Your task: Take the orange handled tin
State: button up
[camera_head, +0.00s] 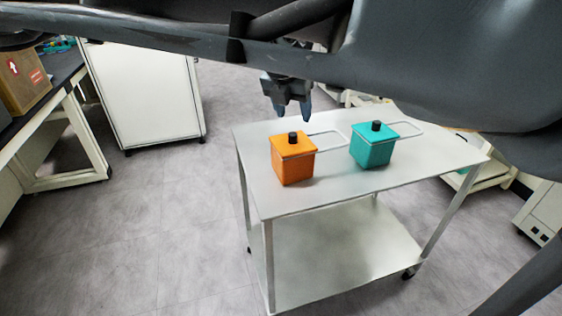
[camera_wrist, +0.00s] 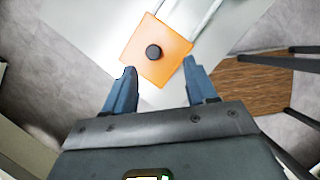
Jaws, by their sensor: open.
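An orange tin (camera_head: 294,163) with a black knob on its lid and a pale wire handle out to the right stands upright on a metal cart. In the wrist view, the orange tin (camera_wrist: 157,50) lies ahead of the fingertips, with its black knob near the middle and the handle running up and right. My gripper (camera_head: 292,113) is open and empty, above and behind the tin in the head view. In the wrist view, my gripper (camera_wrist: 160,78) has its two blue fingers spread apart, with the near edge of the tin between or below their tips.
A teal tin (camera_head: 372,149) of the same shape, with its own wire handle, stands right of the orange one. The cart (camera_head: 340,193) has a bare front strip. A white cabinet (camera_head: 140,95) stands behind left, and a cardboard box (camera_head: 25,85) is on a bench.

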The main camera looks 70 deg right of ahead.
aim_at(293, 134)
jog(key=shift+w+a+p+x, duration=0.1)
jog(key=shift+w+p+x, duration=0.15)
jog(key=shift+x, duration=1)
jog(key=shift+w+a+p+x, duration=0.15)
jog(key=shift+p+x, duration=0.15)
jog(key=shift+x, duration=0.95)
jog(key=shift+w+a+p+x, duration=0.1)
jog(key=shift+w+p+x, duration=0.15)
jog(key=shift+x, duration=1)
jog(key=shift+f, duration=0.2)
jog(key=shift+c, duration=0.5)
grip_shut()
